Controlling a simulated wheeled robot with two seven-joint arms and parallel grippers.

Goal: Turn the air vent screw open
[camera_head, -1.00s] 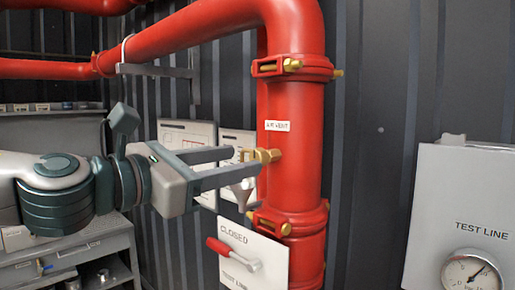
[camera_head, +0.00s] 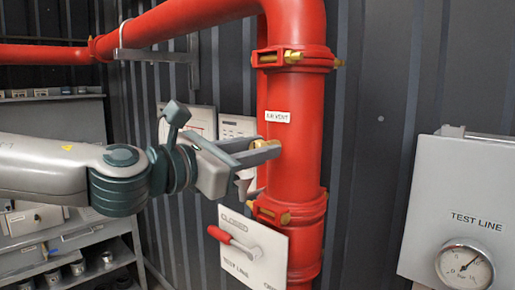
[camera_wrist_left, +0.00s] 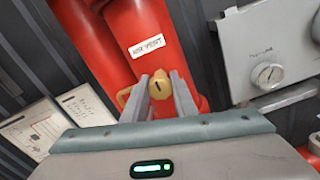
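The brass air vent screw (camera_wrist_left: 160,85) sticks out of the red vertical pipe (camera_head: 292,160), below the white "AIR VENT" label (camera_head: 277,117). In the left wrist view its slotted, rounded head lies between my two finger tips, which sit close against both sides. In the head view, part of the screw (camera_head: 258,143) shows above the near finger. My left gripper (camera_head: 266,151) reaches in from the left with its fingers side by side at the screw. It looks shut on the screw. My right gripper is out of view.
Below the vent, a panel marked "CLOSED" and "TEST LINE" carries a red-handled lever (camera_head: 232,241). A grey test line box (camera_head: 465,190) with a gauge (camera_head: 465,267) stands at right. Brass-bolted clamps (camera_head: 290,57) ring the pipe. Shelves stand at left.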

